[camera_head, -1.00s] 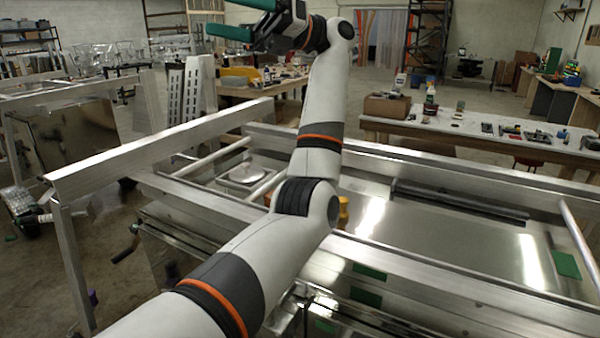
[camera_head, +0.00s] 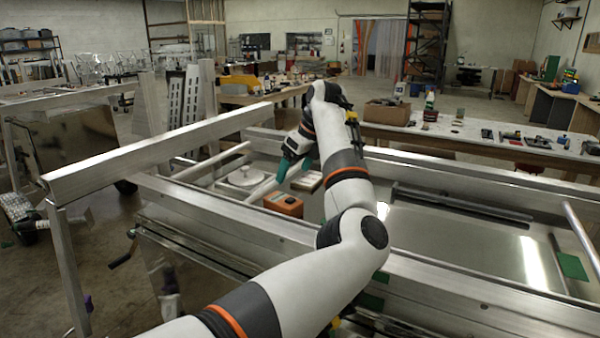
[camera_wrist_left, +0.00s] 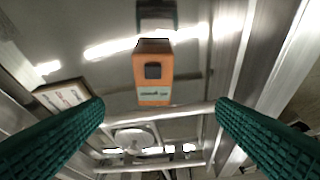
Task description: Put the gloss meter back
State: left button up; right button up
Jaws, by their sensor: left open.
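An orange device with a dark display, which looks like the gloss meter (camera_head: 285,205), sits on the trailer's metal bed near the front rail. In the left wrist view the orange device (camera_wrist_left: 153,88) lies ahead, between the lines of the fingers. My left gripper (camera_head: 292,171) is open and empty, its green fingers pointing down above and behind the device. In the left wrist view the fingers (camera_wrist_left: 160,105) are wide apart, and neither touches the device. My right gripper is out of view.
A shallow box with a pale top (camera_head: 307,181) lies behind the device. A round pale lidded object (camera_head: 245,177) is to its left. Aluminium rails (camera_head: 215,215) border the bed. A workbench (camera_head: 470,135) with tools stands behind. The bed's right part is mostly clear.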

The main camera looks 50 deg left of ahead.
aim_at(288, 198)
pick_arm(q)
jog(key=shift+w+d+f+h, duration=0.3)
jog(key=shift+w+d+f, duration=0.05)
jog(key=shift+f, duration=0.1)
jog(key=p+x, duration=0.3)
jog(key=x, duration=0.8)
jog(key=shift+w+a+p, duration=0.1)
jog(key=shift+p, duration=0.25)
jog(key=shift+a+f, duration=0.15)
jog(key=shift+f, duration=0.3)
